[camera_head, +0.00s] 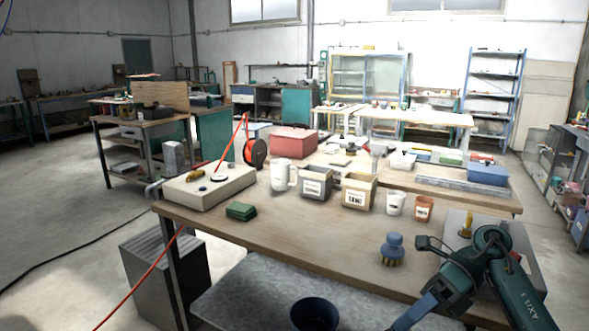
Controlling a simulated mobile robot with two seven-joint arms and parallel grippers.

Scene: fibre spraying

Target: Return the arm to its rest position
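My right arm (520,295) comes in at the bottom right, in front of the workbench's right end. It bends at a dark joint (490,241), and a blue link (425,307) runs down and left out of the bottom edge. A dark bracket-like part (431,243) stands out to the left of the bend. I make out no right gripper fingers, and what the gripper holds is hidden. My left arm and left gripper are not in view.
The wooden workbench (290,233) holds a blue-knobbed brush (391,249) close left of my arm, a green block (241,211), labelled boxes (358,190), a white pitcher (283,175) and cups (396,203). A dark bucket (314,314) is below. The bench's front middle is clear.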

